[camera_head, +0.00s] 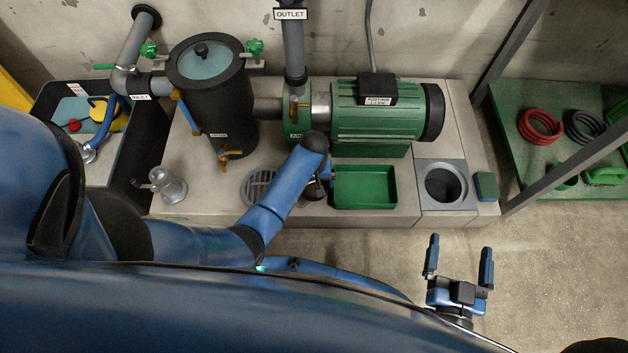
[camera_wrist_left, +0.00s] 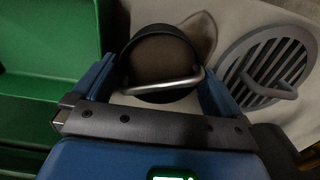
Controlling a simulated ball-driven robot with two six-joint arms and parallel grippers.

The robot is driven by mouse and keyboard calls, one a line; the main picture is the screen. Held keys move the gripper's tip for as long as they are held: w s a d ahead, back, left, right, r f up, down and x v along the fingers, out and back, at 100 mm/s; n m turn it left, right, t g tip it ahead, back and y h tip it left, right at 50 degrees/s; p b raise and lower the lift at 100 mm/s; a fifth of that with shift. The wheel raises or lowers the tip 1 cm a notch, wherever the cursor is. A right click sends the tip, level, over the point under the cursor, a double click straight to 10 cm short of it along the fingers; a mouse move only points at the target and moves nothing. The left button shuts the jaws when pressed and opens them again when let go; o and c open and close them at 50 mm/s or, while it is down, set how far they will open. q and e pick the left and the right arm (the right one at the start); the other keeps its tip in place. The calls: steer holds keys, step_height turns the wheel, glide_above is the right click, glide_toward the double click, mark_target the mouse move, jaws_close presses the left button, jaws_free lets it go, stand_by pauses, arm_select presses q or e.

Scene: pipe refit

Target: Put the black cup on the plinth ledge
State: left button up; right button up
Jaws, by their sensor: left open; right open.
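The black cup (camera_head: 313,192) is in the head view between the round floor grate and the green tray, partly hidden by my left arm. In the left wrist view the cup (camera_wrist_left: 160,50) shows its round dark rim and brownish inside, with a bright metal handle across its near side. My left gripper (camera_wrist_left: 157,88) is open, with one blue finger on each side of the cup; contact cannot be told. The cup is over the pale front ledge of the plinth (camera_head: 385,218); whether it rests there is unclear. My right gripper (camera_head: 460,248) is open and empty over the floor.
The green tray (camera_head: 365,187) is right of the cup, and the grate (camera_head: 259,188) is left of it. A square sump (camera_head: 442,186), a sponge (camera_head: 486,187), a glass jug (camera_head: 167,186) and the green pump motor (camera_head: 378,115) are nearby. The front ledge has bare room.

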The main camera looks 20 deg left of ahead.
arm_select(q)
step_height(320, 180, up, 12)
steer(key=p, duration=0.6)
steer(key=s+a+m+t, duration=0.2)
steer(key=s+a+t, duration=0.3)
steer(key=s+t, duration=0.35)
steer(key=s+a+r+t, duration=0.1)
steer(key=s+r+t, duration=0.2)
steer(key=r, duration=0.4)
steer(key=s+a+r+t, duration=0.1)
steer(key=s+r+t, duration=0.2)
steer(key=r, duration=0.5)
steer(key=s+a+r+m+t, duration=0.1)
steer(key=s+r+t, duration=0.2)
steer(key=s+r, duration=0.2)
step_height(320, 180, up, 3)
steer(key=shift+s+f, duration=0.1)
steer(key=shift+s, duration=0.2)
